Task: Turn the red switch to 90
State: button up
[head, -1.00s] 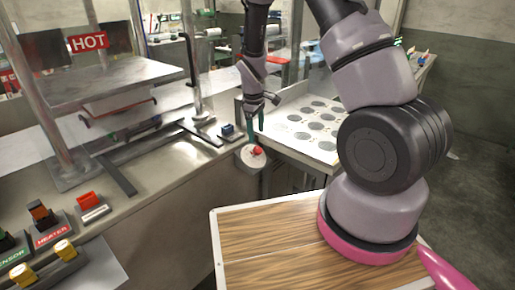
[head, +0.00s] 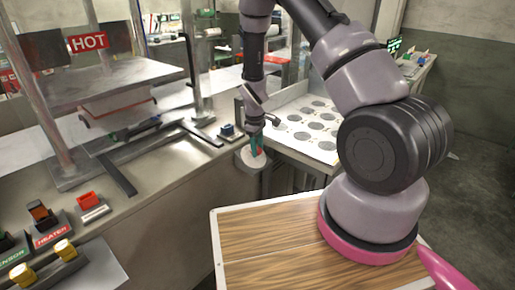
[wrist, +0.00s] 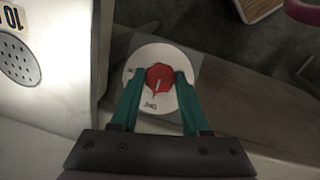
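The red switch (wrist: 158,80) is a faceted knob with a pale pointer line, on a round white dial (wrist: 157,107) with small, unreadable markings. In the head view the red switch (head: 259,152) shows partly behind my fingers, and its white dial (head: 249,162) sits at the machine's corner. My gripper (wrist: 157,76) has two green fingers, one left and one right of the knob, with narrow gaps visible. It looks open. In the head view my gripper (head: 255,145) points down at the switch. Whether the fingertips reach down around the knob is hard to tell.
A white panel with round grey discs (head: 312,125) is right of the switch. A small blue button box (head: 228,130) stands to its left on the metal counter (head: 165,165). A hot press (head: 115,85) is farther left.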

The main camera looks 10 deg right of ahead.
grip_shut()
jog(key=m, duration=0.1)
jog(key=m+g+y, duration=0.1)
jog(key=m, duration=0.1)
jog(key=shift+w+d+m+y, duration=0.15)
jog(key=shift+d+m+y, duration=0.05)
jog(key=shift+m+y, duration=0.1)
jog(key=m+y, duration=0.2)
jog(key=m, duration=0.2)
jog(key=shift+d+g, duration=0.15)
jog(key=shift+g, duration=0.25)
jog(key=m+y, duration=0.2)
jog(key=m, duration=0.2)
jog(key=shift+d, duration=0.15)
jog(key=shift+d+f+m+t+y, duration=0.1)
jog(key=shift+m+t+y, duration=0.15)
jog(key=shift+m+y, duration=0.6)
jog(key=shift+m+t+y, duration=0.25)
jog(key=shift+m+y, duration=0.1)
jog(key=shift+m, duration=1)
jog(key=o, duration=1)
grip_release()
